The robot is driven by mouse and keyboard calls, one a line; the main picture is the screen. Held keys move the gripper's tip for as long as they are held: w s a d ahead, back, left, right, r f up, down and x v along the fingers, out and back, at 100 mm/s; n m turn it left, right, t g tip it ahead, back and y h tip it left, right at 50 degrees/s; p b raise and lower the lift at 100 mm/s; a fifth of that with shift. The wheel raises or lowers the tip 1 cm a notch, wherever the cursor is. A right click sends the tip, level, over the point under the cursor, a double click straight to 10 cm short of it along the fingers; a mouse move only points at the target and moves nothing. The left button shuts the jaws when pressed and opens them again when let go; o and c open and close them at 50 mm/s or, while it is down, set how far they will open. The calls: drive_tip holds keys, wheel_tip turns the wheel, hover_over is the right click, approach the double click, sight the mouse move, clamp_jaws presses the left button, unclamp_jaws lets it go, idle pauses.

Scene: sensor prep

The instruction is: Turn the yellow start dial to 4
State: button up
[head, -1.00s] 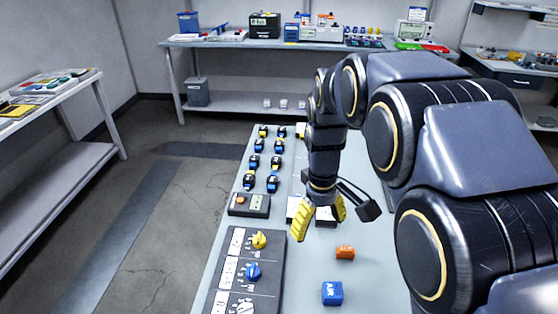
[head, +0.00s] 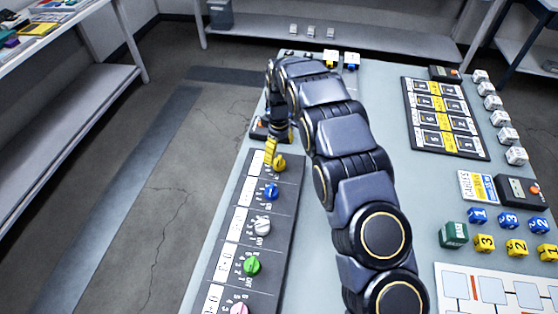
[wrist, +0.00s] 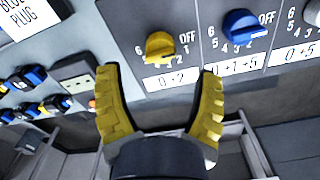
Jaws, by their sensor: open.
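The yellow start dial (head: 279,162) is the farthest knob on the dark dial panel (head: 285,213) in the head view. In the wrist view the yellow dial (wrist: 160,46) stands at the upper middle, with OFF and numbers printed around it; I cannot tell which mark it points at. My gripper (wrist: 160,78) is open and empty, its yellow fingers spread to either side below the dial, apart from it. In the head view my gripper (head: 270,152) is right beside the yellow dial, and my arm hides part of the area behind.
A blue dial (head: 271,191) is next to the yellow one, then a white dial (head: 262,226), a green dial (head: 252,265) and a pink dial (head: 239,309) along the panel. Cards, numbered cubes and a black rack (head: 484,150) lie right of my arm.

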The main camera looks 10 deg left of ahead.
sight(279, 159)
wheel_tip(279, 159, down, 5)
drive_tip(key=shift+f, duration=0.1)
drive_tip(key=c, duration=1.1)
